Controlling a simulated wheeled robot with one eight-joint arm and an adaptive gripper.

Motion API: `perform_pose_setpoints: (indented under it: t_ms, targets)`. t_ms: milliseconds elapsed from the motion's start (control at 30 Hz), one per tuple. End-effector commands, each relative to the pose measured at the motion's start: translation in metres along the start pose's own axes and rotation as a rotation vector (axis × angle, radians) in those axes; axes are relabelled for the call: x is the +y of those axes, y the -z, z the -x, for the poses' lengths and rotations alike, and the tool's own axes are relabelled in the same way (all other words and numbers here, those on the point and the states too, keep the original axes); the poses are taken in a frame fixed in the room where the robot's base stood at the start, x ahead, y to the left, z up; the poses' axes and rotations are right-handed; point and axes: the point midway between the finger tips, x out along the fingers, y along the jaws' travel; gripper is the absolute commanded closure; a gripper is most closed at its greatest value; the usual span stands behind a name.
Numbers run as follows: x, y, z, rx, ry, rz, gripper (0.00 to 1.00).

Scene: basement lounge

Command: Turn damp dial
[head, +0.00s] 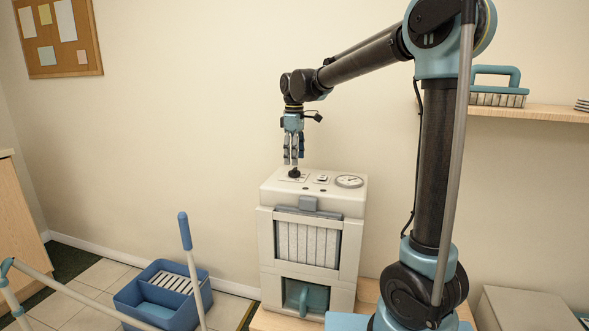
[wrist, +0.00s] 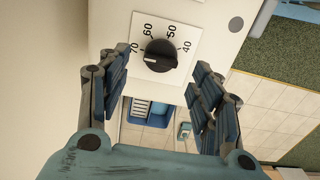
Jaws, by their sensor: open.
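The damp dial is a black round knob (head: 294,172) on top of a cream dehumidifier (head: 262,235). In the wrist view the dial (wrist: 160,55) sits on a white plate marked 40, 50, 60 and 70. My gripper (head: 294,162) points down just above the dial in the head view. In the wrist view my gripper (wrist: 168,72) is open, with one finger on each side of the dial. I cannot tell whether the fingers touch it.
A round gauge (head: 349,181) and a small switch (head: 322,178) sit on the same top. A shelf (head: 540,112) with a brush (head: 498,90) is at the right. Wall space above the dehumidifier is clear.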

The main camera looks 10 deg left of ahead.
Motion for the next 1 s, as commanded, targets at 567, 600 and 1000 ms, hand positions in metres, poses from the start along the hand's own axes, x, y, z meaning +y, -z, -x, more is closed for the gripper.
perform_pose_setpoints:
  t_ms: [567,600,1000]
  targets:
    - [0.000,0.000,-0.046,0.000,0.000,-0.001,0.41]
    - [0.000,0.000,-0.046,0.000,0.000,-0.001,0.41]
    - [0.001,0.000,-0.045,0.000,-0.001,-0.001,0.86]
